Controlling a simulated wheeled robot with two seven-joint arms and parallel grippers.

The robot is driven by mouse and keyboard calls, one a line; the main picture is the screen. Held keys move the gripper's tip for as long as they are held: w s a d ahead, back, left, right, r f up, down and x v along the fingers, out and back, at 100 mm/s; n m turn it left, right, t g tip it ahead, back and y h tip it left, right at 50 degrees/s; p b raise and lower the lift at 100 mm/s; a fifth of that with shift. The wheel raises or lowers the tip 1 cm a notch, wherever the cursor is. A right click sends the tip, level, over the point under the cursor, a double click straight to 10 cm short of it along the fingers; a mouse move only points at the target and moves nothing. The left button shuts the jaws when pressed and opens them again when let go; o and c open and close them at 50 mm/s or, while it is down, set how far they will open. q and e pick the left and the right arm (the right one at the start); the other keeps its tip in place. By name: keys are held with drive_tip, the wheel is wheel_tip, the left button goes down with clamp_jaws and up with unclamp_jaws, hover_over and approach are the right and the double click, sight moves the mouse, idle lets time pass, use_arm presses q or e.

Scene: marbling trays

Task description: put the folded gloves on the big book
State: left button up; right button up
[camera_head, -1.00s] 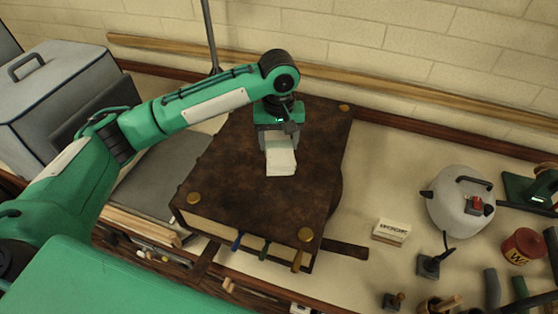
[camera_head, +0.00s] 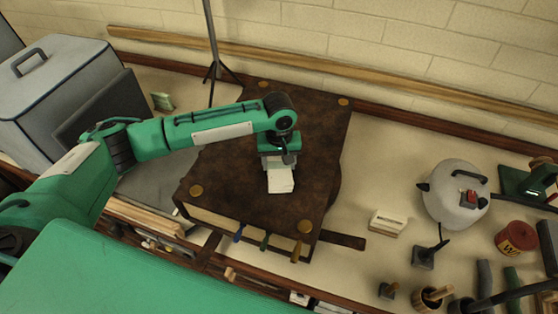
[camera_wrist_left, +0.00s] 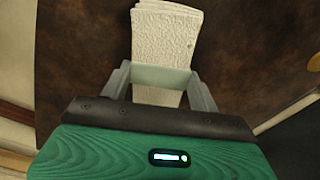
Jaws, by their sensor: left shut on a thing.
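The big book (camera_head: 235,200) is brown and leather-like with brass corner studs, and lies flat on the bench. The folded gloves (camera_head: 281,181) are a small white stack over the middle of its cover; they also show in the left wrist view (camera_wrist_left: 165,45). My left gripper (camera_head: 279,165) is above the book and shut on the gloves, with a finger on each side of them in the wrist view (camera_wrist_left: 162,80). I cannot tell whether the gloves touch the cover. My right gripper is not in view.
A grey lidded box (camera_head: 60,90) stands at the left. A white kettle-like pot (camera_head: 452,200), a small labelled block (camera_head: 388,222), a red tin (camera_head: 516,238) and several tools are at the right. A thin stand (camera_head: 212,40) rises behind the book.

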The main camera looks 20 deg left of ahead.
sight(279, 165)
use_arm(q)
drive_tip(key=shift+f, duration=0.1)
drive_tip(key=o, duration=1)
drive_tip(key=shift+c, duration=0.2)
wheel_tip(279, 165, up, 12)
drive_tip(key=b, duration=0.3)
drive_tip(key=shift+b, duration=0.4)
